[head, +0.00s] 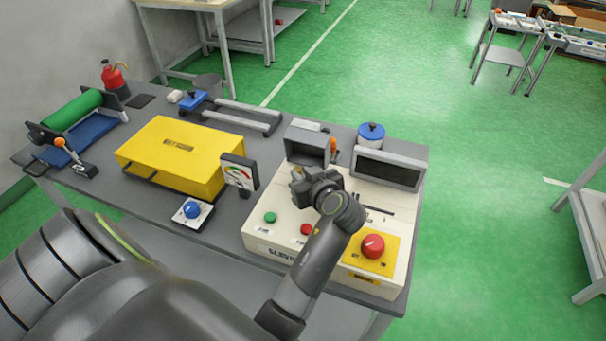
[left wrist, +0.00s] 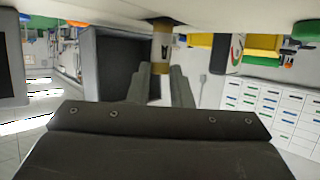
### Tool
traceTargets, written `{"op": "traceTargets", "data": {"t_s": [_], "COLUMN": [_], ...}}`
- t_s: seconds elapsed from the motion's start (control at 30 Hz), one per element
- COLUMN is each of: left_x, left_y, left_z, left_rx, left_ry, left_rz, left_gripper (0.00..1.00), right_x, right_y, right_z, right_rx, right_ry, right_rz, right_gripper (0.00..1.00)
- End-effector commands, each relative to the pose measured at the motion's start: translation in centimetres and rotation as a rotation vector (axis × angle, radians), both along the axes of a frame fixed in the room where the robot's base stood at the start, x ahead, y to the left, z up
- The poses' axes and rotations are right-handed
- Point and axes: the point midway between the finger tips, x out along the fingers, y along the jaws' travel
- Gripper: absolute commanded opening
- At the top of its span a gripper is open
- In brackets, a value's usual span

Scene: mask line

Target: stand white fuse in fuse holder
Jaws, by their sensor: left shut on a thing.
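My left gripper (head: 303,184) is low over the cream control console (head: 270,238) in the head view. In the left wrist view, where the scene appears upside down, its two fingers (left wrist: 161,71) are shut on the white fuse (left wrist: 161,47). The fuse has a pale body with brass-brown end caps. It lines up with the fingers, and its far end is at or very near the console surface along the top of the picture. I cannot tell whether it sits in the fuse holder. The head view hides the fuse and holder behind my gripper.
The console carries a grey hooded box (head: 308,146), a dark screen (head: 388,173), a green button (head: 270,217) and a red mushroom button (head: 373,246). A dial gauge (head: 239,173) and yellow case (head: 172,156) stand to the left. A blue-lidded jar (head: 371,136) stands behind.

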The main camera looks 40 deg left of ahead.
Motion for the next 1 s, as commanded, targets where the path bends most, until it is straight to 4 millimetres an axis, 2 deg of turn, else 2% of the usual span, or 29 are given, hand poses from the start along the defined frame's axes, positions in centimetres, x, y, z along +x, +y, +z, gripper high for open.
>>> {"op": "traceTargets", "data": {"t_s": [0.57, 0.6, 0.63, 1.0], "left_x": [0.0, 0.0, 0.0, -0.3], "left_y": [0.0, 0.0, 0.0, -0.4], "left_z": [-1.3, -1.2, -1.1, -1.0], "left_rx": [0.0, 0.001, 0.0, -0.002], "left_ry": [0.001, -0.001, 0.0, 0.001], "left_rz": [0.0, 0.0, 0.0, 0.0], "left_gripper": [0.0, 0.24, 0.28, 0.28], "right_x": [0.0, 0.0, 0.0, 0.0], "right_y": [0.0, 0.0, 0.0, -0.1], "right_z": [-1.1, -1.0, -1.0, -0.9], "right_rx": [0.0, 0.0, 0.0, -0.001], "right_ry": [0.0, 0.0, 0.0, 0.0], "right_rz": [0.0, 0.0, 0.0, 0.001], "right_gripper": [0.36, 0.36, 0.36, 0.36]}}
